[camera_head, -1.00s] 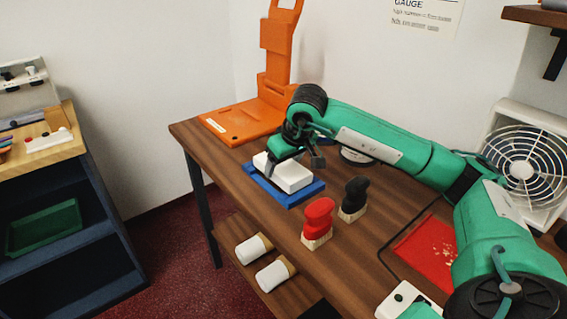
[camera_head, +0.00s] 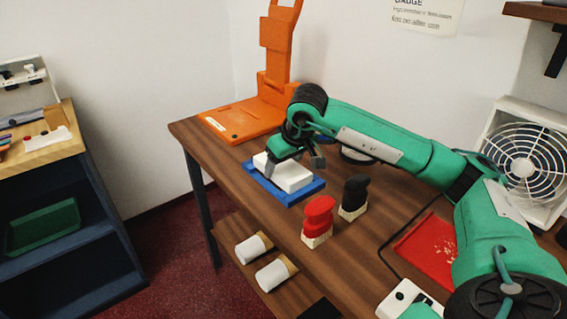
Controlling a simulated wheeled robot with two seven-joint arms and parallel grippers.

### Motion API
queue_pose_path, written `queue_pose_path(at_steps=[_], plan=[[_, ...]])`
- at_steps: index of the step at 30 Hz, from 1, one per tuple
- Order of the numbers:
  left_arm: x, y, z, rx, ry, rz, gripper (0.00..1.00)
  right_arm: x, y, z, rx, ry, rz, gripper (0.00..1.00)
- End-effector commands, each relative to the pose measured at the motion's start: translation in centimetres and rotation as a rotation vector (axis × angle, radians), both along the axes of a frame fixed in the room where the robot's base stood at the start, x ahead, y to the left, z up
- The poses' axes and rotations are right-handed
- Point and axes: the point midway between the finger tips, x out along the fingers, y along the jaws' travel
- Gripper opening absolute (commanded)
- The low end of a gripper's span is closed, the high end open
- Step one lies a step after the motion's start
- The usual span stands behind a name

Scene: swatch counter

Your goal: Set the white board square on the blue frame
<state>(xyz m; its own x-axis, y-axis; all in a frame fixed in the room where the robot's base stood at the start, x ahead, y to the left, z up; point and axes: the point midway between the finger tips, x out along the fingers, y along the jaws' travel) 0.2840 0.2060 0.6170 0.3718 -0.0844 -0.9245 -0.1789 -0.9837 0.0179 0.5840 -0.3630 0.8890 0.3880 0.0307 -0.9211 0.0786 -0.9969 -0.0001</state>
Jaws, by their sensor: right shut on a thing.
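The white board (camera_head: 290,178) is a thick white block at the far left part of the brown counter. It lies over the blue frame (camera_head: 297,198), whose blue border shows around its near and side edges. Whether the board rests fully on the frame I cannot tell. My right gripper (camera_head: 272,168) reaches in from the right and is shut on the white board at its left end. Part of the board's far side is hidden by the gripper and wrist. My left gripper is not in view.
A red-handled stamp (camera_head: 318,215) and a black-handled one (camera_head: 355,192) stand right of the frame. An orange stand (camera_head: 240,122) is behind it. A red tray (camera_head: 428,250) lies under my forearm. White rolls (camera_head: 252,249) sit on the lower shelf. A fan (camera_head: 525,160) stands at right.

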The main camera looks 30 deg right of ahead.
Motion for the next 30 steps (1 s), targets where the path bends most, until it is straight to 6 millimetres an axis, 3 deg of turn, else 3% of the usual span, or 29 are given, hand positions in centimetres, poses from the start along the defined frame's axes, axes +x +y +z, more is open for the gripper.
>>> queue_pose_path(at_steps=[29, 30], plan=[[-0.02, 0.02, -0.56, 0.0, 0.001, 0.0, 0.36, 0.02, -0.02, -0.6, 0.0, -0.001, 0.0, 0.4], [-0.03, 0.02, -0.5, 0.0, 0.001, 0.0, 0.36, 0.02, -0.02, -0.53, 0.0, -0.001, 0.0, 0.75]])
